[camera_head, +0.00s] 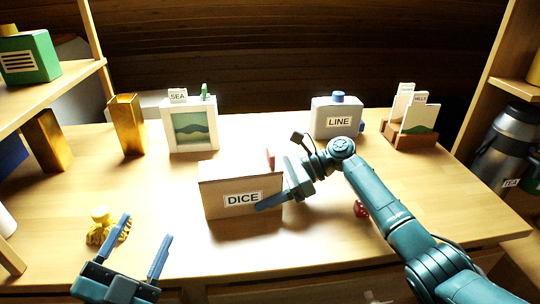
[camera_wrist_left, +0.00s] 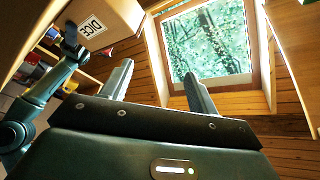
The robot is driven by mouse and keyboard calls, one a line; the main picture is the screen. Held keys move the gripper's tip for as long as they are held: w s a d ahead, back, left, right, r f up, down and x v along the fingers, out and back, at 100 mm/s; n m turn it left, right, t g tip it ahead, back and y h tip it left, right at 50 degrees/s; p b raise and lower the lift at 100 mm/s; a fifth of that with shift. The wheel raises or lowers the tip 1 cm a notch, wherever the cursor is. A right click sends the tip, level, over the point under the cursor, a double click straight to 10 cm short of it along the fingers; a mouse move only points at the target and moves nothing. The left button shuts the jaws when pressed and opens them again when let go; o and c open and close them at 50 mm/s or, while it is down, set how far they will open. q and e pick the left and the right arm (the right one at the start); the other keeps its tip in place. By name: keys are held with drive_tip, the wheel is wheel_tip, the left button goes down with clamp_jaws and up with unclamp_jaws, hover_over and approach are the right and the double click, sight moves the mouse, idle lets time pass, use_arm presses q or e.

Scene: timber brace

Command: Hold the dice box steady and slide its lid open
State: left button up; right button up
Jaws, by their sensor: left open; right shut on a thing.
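The dice box (camera_head: 215,200), a tan box with a white DICE label, stands near the middle of the table. Its top (camera_head: 235,168) is pale; I cannot make out the lid's edges or whether it is open. A small reddish piece (camera_head: 270,158) shows at its far right. My right gripper (camera_head: 283,192) is shut on the box's right end, one blue finger across the front face. My left gripper (camera_head: 146,240) is open and empty, in front and left of the box, apart from it. In the left wrist view the box (camera_wrist_left: 110,12) is at upper left.
A red die (camera_head: 361,208) lies right of the box under my right arm. A yellow brush-like thing (camera_head: 103,228) lies beside my left gripper. Shelves flank the table.

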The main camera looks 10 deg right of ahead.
use_arm(q)
drive_tip(key=w+d+r+m+g+h, duration=0.1)
drive_tip(key=w+d+r+m+h, duration=0.1)
drive_tip(key=r+m+h, duration=0.3)
drive_tip(key=w+d+r+m+g+h, duration=0.1)
drive_tip(key=w+d+r+m+h, duration=0.15)
drive_tip(key=m, duration=0.55)
drive_tip(key=m+g+y, duration=0.2)
drive_tip(key=m+g, duration=1.5)
drive_tip(key=m, duration=1)
approach(268, 152)
drive_tip(key=x, duration=1)
drive_tip(key=shift+w+d+f, duration=0.15)
drive_tip(key=shift+d+f, duration=0.05)
drive_tip(key=shift+d, duration=0.1)
drive_tip(key=shift+a, duration=0.1)
clamp_jaws()
